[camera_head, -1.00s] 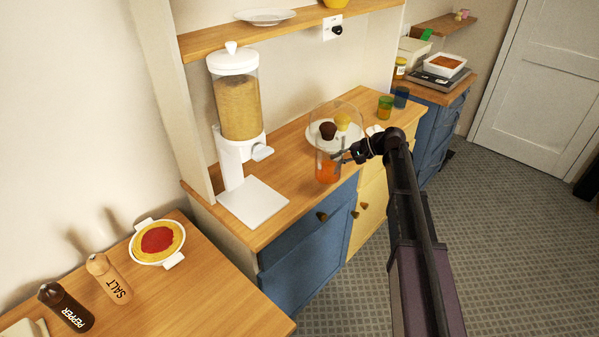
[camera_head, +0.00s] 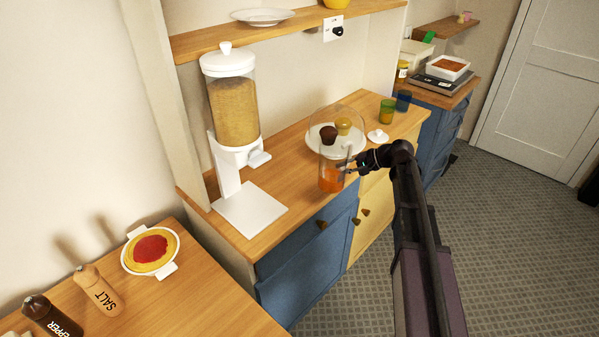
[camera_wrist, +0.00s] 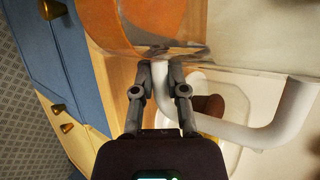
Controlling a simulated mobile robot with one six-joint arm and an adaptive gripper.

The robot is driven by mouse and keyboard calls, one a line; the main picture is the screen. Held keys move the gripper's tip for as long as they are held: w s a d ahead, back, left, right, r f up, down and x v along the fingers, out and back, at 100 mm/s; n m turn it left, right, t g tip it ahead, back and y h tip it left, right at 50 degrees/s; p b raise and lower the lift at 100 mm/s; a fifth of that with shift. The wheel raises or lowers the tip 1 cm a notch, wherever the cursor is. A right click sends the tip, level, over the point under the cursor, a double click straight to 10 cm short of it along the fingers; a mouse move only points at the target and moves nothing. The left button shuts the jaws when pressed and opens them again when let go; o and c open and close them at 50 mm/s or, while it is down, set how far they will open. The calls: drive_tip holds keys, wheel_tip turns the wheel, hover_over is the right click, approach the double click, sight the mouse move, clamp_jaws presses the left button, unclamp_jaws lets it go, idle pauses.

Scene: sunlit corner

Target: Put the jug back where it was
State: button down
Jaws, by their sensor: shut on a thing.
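The jug (camera_head: 331,179) is clear with orange liquid low inside. In the head view it looks roughly upright at the front edge of the wooden counter, before the domed plate. I cannot tell whether its base touches the counter. My gripper (camera_head: 349,166) comes from the right and is shut on the jug at its right side. In the wrist view the fingertips of my gripper (camera_wrist: 160,66) meet just below the orange of the jug (camera_wrist: 150,20).
A white plate (camera_head: 316,147) under a clear dome holds two muffins behind the jug. A white lid (camera_head: 377,136), a green cup (camera_head: 387,111) and a blue cup (camera_head: 403,100) stand to the right. The cereal dispenser (camera_head: 235,120) is left; bare counter (camera_head: 290,165) lies between.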

drive_tip(key=w+a, duration=0.2)
drive_tip(key=a, duration=0.2)
drive_tip(key=w+a+f, duration=0.1)
drive_tip(key=w+a, duration=0.1)
drive_tip(key=a, duration=0.2)
drive_tip(key=w+a+b, duration=0.1)
drive_tip(key=w+a, duration=0.1)
drive_tip(key=a, duration=0.2)
drive_tip(key=shift+a+f, duration=0.15)
drive_tip(key=shift+w+a, duration=0.15)
drive_tip(key=shift+a, duration=0.05)
drive_tip(key=shift+w+a+f+b, duration=0.2)
drive_tip(key=shift+a+f+b, duration=0.25)
drive_tip(key=shift+b, duration=0.2)
drive_tip(key=shift+d+f+b, duration=0.1)
drive_tip(key=shift+f+b, duration=1.2)
drive_tip(key=shift+f, duration=0.1)
drive_tip(key=shift+f, duration=0.15)
drive_tip(key=c, duration=0.7)
unclamp_jaws()
drive_tip(key=shift+r, duration=0.2)
